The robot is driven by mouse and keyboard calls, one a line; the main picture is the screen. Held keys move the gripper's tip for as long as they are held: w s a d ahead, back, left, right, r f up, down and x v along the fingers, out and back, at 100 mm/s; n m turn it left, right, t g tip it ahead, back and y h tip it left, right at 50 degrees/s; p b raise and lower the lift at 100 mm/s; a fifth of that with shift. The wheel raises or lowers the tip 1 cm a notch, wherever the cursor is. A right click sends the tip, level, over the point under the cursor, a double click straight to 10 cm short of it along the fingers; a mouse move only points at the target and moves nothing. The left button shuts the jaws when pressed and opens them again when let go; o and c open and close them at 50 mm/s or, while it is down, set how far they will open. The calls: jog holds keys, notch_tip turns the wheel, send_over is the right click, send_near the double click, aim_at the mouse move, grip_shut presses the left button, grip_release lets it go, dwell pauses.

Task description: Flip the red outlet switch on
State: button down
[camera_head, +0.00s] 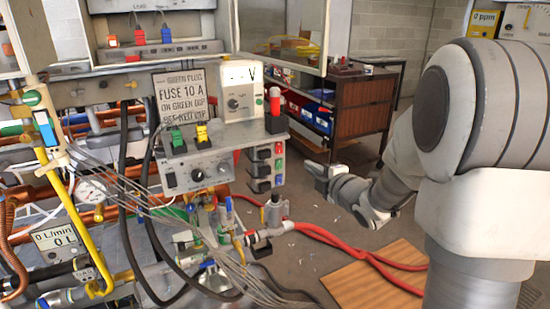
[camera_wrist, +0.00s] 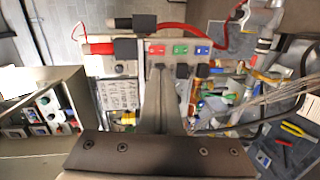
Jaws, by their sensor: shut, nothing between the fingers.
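The red outlet switch (camera_head: 279,148) is the top one in a short column of coloured switches on the side of the grey panel in the head view. In the wrist view the red switch (camera_wrist: 157,50) is at the left end of the row. My gripper (camera_head: 310,168) is to the right of the switch column in the head view, apart from it. In the wrist view my gripper (camera_wrist: 161,72) is shut and empty, its tips just below the red switch in the picture. The switch's on or off position is too small to tell.
A green switch (camera_wrist: 180,49) and a blue switch (camera_wrist: 202,50) sit beside the red one. A white meter box (camera_head: 240,85) and a red-handled probe (camera_head: 274,98) are above. Red hoses (camera_head: 325,235) and a wooden board (camera_head: 350,285) lie below; open floor is behind my gripper.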

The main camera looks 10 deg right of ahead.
aim_at(280, 153)
jog(key=shift+w+a+f+n+y, duration=0.1)
jog(key=shift+w+f+n+y, duration=0.1)
jog(key=shift+f+n+y, duration=0.45)
jog(key=shift+f, duration=0.1)
jog(key=b+x, duration=0.2)
jog(key=x, duration=1.2)
jog(key=shift+w, duration=0.1)
